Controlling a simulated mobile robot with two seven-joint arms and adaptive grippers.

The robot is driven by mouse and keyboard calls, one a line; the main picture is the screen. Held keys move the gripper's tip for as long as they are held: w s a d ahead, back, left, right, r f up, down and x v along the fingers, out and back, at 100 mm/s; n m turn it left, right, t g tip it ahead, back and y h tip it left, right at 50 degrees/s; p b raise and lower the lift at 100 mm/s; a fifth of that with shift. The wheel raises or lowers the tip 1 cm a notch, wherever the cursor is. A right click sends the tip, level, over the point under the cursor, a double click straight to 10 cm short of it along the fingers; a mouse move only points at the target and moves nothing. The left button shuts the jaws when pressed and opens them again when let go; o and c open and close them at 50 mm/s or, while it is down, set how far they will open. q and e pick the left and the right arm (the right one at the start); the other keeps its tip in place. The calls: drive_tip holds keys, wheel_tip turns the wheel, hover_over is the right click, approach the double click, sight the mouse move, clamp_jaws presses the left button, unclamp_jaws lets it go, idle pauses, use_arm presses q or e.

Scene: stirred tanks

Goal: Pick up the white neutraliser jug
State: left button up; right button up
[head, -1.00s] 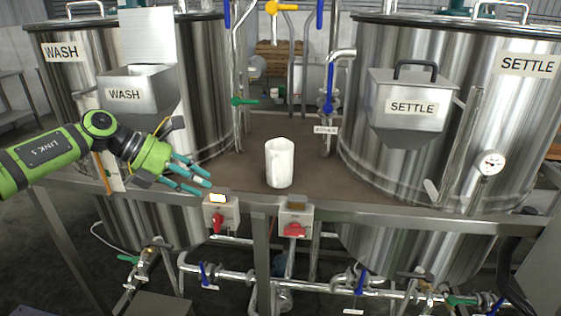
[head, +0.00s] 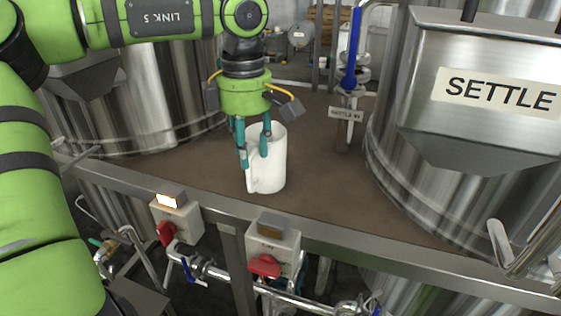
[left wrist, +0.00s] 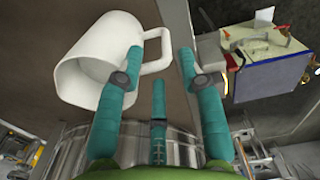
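The white neutraliser jug (head: 274,165) stands upright on the brown deck between the tanks, its handle towards the near left. In the left wrist view the jug (left wrist: 88,62) fills the upper left, with its handle reaching right. My left gripper (head: 254,158) points down at the handle side of the jug. In the left wrist view its teal fingers (left wrist: 160,50) are spread, with the handle between them and a gap to the right finger. Whether the left finger touches the jug is unclear. My right gripper is out of view.
The SETTLE tank (head: 420,190) with its hopper stands close on the right; another steel tank (head: 160,110) is on the left. A metal rail (head: 340,240) with switch boxes (head: 273,250) runs along the front. The brown deck (head: 330,190) right of the jug is clear.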

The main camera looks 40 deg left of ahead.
sight(251, 190)
use_arm(q)
drive_tip(key=shift+s+f+p, duration=0.25)
drive_tip(key=shift+s+f, duration=0.05)
drive_tip(key=shift+f, duration=0.3)
drive_tip(key=shift+s+f+p, duration=0.2)
drive_tip(key=shift+s+f, duration=0.1)
drive_tip(key=shift+f, duration=0.3)
drive_tip(key=f, duration=0.2)
drive_tip(key=f+p, duration=0.1)
drive_tip(key=f, duration=0.1)
drive_tip(key=shift+w+d+f, duration=0.1)
drive_tip(key=shift+w, duration=0.1)
clamp_jaws()
drive_tip(key=shift+w, duration=0.1)
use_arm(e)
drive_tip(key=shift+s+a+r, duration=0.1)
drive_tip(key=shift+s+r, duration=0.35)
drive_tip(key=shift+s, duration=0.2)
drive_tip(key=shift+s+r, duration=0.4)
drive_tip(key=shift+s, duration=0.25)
